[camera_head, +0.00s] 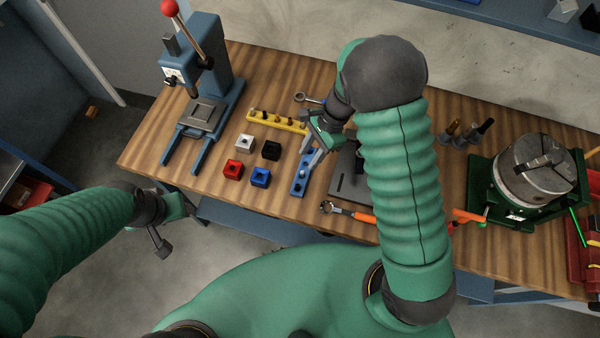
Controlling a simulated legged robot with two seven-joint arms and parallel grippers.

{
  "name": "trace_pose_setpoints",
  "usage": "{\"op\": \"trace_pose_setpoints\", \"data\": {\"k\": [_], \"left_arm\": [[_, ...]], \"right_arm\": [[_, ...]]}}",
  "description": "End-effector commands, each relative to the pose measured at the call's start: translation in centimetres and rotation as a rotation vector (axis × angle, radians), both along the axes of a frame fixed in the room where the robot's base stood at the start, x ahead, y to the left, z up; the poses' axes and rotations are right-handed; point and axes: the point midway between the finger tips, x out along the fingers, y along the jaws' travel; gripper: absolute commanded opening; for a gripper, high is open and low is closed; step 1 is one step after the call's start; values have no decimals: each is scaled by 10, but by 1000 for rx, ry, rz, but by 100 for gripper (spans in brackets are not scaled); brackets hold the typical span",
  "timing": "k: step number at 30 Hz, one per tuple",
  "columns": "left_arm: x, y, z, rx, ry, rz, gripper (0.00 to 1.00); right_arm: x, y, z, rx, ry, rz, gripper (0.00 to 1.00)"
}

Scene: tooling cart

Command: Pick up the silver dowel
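I cannot make out a silver dowel for certain. A yellow strip (277,121) with several small dark upright pegs lies on the wooden bench. A blue strip (298,187) with holes lies to its right. My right gripper (311,158) points down over the far part of the blue strip. Its grey fingers look spread apart, and they partly hide what is beneath. I see nothing clearly held in them. My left gripper (161,246) hangs off the front of the bench at the left, away from the strips.
Silver, black, red and blue blocks (260,177) stand left of the blue strip. A blue arbor press (208,85) stands at the left. A chuck on a green base (536,170), upright tools (470,133) and an orange-handled wrench (362,217) are at the right.

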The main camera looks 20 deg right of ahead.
Motion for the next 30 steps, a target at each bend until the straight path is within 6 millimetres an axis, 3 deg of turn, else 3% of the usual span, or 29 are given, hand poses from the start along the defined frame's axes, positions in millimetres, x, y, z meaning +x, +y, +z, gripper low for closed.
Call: {"op": "trace_pose_setpoints", "data": {"k": [3,8,15,23,30], "left_arm": [[0,0,2,0,0,0,55],[0,0,6,0,0,-1,55],[0,0,18,0,-1,-1,55],[0,0,17,0,0,-1,55],[0,0,17,0,0,0,55]], "right_arm": [[-2,4,-24,3,5,-3,38],[-3,5,-39,7,3,-4,38],[-5,25,-76,3,2,-3,38],[-4,30,-82,1,-1,-2,38],[-5,26,-83,5,-2,-3,8]]}}
